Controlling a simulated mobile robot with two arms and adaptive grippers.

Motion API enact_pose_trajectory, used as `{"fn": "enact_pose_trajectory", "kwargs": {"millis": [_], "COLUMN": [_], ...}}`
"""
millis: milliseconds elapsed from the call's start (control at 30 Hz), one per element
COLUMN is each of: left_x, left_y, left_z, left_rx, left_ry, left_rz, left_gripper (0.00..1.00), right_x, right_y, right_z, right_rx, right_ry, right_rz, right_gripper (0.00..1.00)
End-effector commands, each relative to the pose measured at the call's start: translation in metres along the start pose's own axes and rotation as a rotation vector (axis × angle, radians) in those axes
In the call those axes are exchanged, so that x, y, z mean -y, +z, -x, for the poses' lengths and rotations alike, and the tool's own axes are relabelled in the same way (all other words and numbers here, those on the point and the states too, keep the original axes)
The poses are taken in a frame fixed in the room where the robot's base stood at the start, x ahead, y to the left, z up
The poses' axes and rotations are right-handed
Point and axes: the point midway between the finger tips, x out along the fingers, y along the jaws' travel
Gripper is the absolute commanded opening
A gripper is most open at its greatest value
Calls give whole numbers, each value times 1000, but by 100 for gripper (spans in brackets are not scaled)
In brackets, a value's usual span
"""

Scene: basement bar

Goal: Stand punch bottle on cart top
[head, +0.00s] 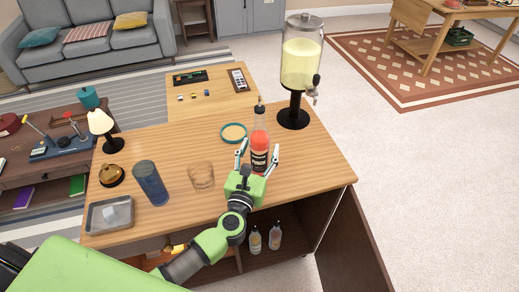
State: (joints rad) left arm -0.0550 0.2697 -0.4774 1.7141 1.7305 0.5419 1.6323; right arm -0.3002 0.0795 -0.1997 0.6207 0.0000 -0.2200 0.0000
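The punch bottle (260,137), clear with red liquid, a dark cap and a black label, is upright at the wooden cart top (310,165), right of its middle. Its base is hidden behind my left gripper, so I cannot tell whether it touches the wood. My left gripper (258,148) reaches in from the front, green with pale fingers. Its fingers are spread on both sides of the bottle's lower part, with gaps showing beside the bottle. My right gripper is not in view.
On the top are a drink dispenser (301,65), teal-rimmed coaster (233,133), glass (201,175), blue tumbler (150,183), metal tray (110,214), bell (111,175) and lamp (101,125). Bottles (255,240) stand on the shelf below, beside an open door (353,245). The top's right front is clear.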

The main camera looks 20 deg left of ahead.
Motion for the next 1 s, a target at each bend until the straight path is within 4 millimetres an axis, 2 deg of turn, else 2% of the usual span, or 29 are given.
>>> {"fn": "enact_pose_trajectory", "kwargs": {"millis": [400,567,800,1000], "left_x": [0,0,0,0], "left_y": [3,-1,-2,0], "left_z": [2,28,80,109], "left_rx": [-1,-4,-3,-2], "left_ry": [-1,-1,-1,0], "left_rz": [0,2,0,0], "left_gripper": [57,57,57,57], "right_x": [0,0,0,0], "right_y": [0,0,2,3], "right_z": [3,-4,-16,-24], "right_rx": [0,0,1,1], "right_ry": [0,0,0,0], "right_rz": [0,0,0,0], "right_gripper": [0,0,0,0]}}
